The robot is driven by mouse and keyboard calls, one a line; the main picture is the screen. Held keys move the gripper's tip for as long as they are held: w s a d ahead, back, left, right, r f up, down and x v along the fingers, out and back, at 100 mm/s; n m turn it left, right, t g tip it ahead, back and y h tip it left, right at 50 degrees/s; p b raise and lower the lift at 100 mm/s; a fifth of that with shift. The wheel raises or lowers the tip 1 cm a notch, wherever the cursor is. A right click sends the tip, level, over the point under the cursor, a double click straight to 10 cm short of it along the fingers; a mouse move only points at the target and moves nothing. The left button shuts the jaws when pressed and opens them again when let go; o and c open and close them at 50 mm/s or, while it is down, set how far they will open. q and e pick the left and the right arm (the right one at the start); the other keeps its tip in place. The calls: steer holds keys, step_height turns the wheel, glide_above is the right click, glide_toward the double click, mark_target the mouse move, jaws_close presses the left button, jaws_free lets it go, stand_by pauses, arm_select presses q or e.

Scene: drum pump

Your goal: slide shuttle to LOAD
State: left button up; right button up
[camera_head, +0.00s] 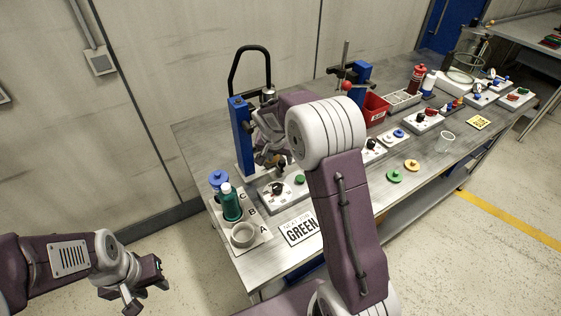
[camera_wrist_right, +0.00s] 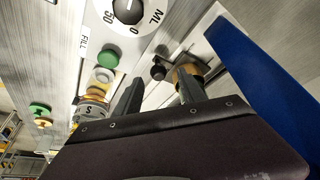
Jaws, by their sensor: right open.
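A brass-coloured piece with a black knob, possibly the shuttle, shows in the right wrist view (camera_wrist_right: 158,72), on a metal plate beside the blue post. In the head view the blue post (camera_head: 241,135) stands at the left end of the bench. Contact cannot be told. No LOAD mark is readable. My left gripper (camera_head: 146,287) is open and empty, off the bench.
A dial box (camera_head: 283,190) with a green button stands in front of the post. A tray (camera_head: 260,238) with a teal bottle (camera_head: 230,203) and a white cup (camera_head: 242,235) is at the near left corner. A GREEN sign (camera_head: 301,229) lies beside it. A red bin (camera_head: 376,109) stands further right.

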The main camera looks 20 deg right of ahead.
mark_target(275, 158)
steer(key=shift+d+f, duration=0.15)
steer(key=shift+f, duration=0.4)
steer(key=shift+d+f, duration=0.15)
steer(key=shift+f, duration=0.35)
steer(key=shift+w+d+f, duration=0.1)
steer(key=shift+w+f, duration=0.25)
steer(key=shift+s, duration=0.1)
jaws_close()
